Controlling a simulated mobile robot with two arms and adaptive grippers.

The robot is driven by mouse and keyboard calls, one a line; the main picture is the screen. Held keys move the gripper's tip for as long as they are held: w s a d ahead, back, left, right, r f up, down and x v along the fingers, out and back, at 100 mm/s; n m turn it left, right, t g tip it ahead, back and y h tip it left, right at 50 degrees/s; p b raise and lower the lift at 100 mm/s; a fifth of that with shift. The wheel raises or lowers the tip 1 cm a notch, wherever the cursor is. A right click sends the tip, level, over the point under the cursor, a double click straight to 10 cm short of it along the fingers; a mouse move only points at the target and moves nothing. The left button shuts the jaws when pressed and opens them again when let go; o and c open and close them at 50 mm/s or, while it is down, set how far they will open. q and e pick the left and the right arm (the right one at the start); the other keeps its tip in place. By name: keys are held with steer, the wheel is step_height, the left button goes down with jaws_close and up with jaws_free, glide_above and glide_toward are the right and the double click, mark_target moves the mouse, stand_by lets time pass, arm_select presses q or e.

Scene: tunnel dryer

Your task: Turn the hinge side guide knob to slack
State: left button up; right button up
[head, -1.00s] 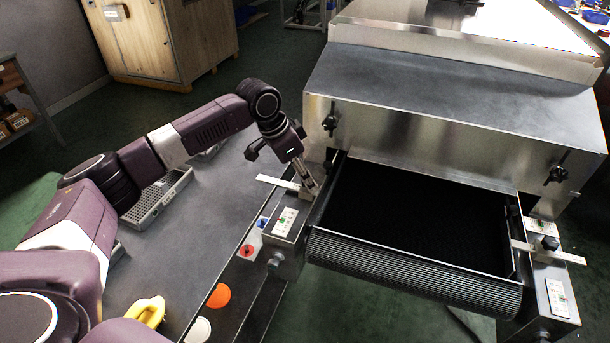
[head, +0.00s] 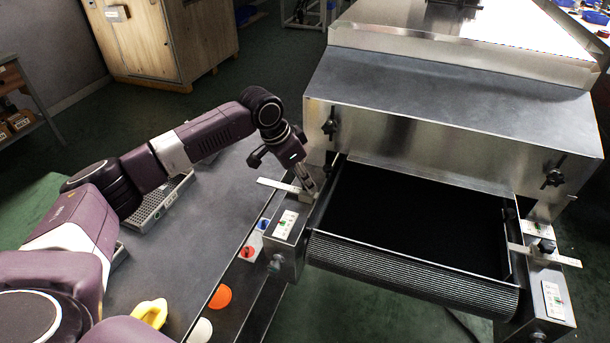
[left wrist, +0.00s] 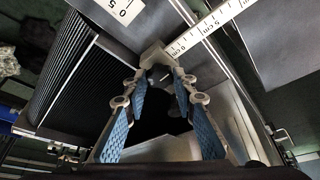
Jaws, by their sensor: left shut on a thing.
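My left gripper (head: 307,184) reaches down onto the guide at the near left corner of the dryer's belt opening. In the left wrist view its blue-padded fingers (left wrist: 157,82) close in around a small grey block-like part (left wrist: 157,57) at the end of the scaled guide bar. The guide knob between the fingertips is mostly hidden, so its turn angle cannot be told. The left guide bar (head: 276,184) sticks out to the left, and its scale (left wrist: 205,32) shows in the wrist view. The matching right guide has a black knob (head: 546,246). My right gripper is not in view.
The black belt (head: 420,215) lies right of my left gripper, below the steel hood (head: 450,90). Black clamp knobs (head: 330,124) sit on the hood front. A grey table (head: 200,235) at left holds a perforated tray (head: 160,205) and a yellow object (head: 150,311).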

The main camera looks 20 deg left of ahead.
arm_select(q)
steer(key=n+y+p, duration=0.1)
steer(key=n+p, duration=0.2)
steer(key=p, duration=0.2)
steer(key=n+y+p, duration=0.1)
steer(key=n+p, duration=0.3)
steer(key=p, duration=0.1)
steer(key=d+n+y+p, duration=0.1)
steer(key=n+p, duration=0.2)
steer(key=p, duration=0.3)
steer(key=shift+s+r+t+y, duration=0.15)
steer(key=shift+r+t+y, duration=0.15)
steer(key=shift+y, duration=0.1)
steer(key=n+p, duration=0.1)
steer(key=n, duration=0.1)
steer(key=n+y+p, duration=0.1)
steer(key=shift+d+f+n, duration=0.15)
steer(key=shift+f+n, duration=0.05)
steer(key=shift+n, duration=0.2)
steer(key=shift+w+n+g+y+p, duration=0.2)
steer(key=shift+n+g+y+p, duration=0.35)
steer(key=shift+n, duration=1.05)
steer(key=shift+f, duration=0.1)
steer(key=o, duration=1.2)
steer(key=shift+c, duration=0.2)
steer(key=v, duration=1.2)
steer(key=shift+w, duration=0.15)
